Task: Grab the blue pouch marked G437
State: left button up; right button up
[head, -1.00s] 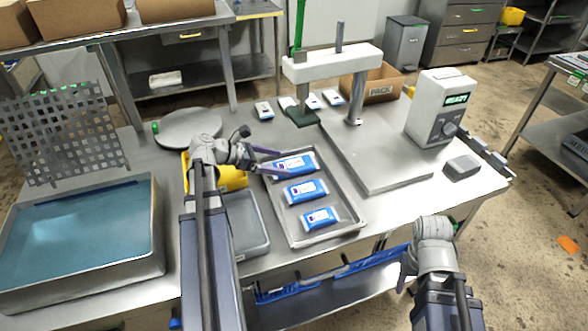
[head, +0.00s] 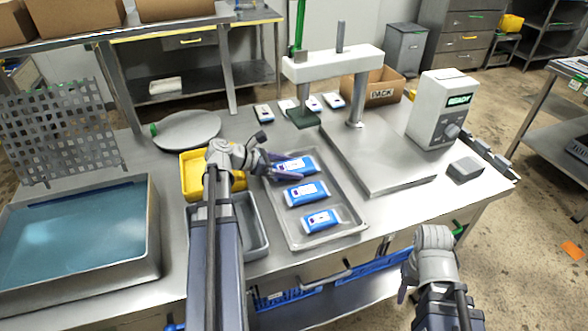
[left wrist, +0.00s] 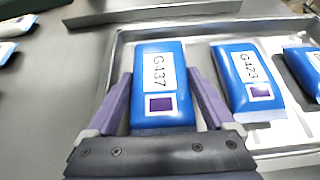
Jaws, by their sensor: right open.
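The blue pouch marked G437 (left wrist: 158,85) lies in the metal tray (left wrist: 285,140), label up, at the left of the row in the left wrist view. In the head view it is the farthest pouch (head: 297,166) in the tray. My left gripper (left wrist: 160,85) is open, with one purple finger along each side of this pouch. Slim gaps show beside the fingers; whether the tips touch it I cannot tell. My left gripper also shows in the head view (head: 277,166). My right gripper (head: 403,292) is low at the front, mostly hidden by its own arm.
A blue pouch marked G423 (left wrist: 245,82) lies close to the right finger, with a third blue pouch (head: 321,220) beyond. A yellow bin (head: 194,180) and grey bin (head: 262,240) stand left of the tray. A press (head: 330,65) stands behind.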

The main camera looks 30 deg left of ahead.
aim_at(290, 166)
pick_arm(q)
jog(key=c, duration=0.8)
jog(key=shift+o, duration=0.2)
notch_tip(290, 166, up, 10)
jog(key=p, duration=1)
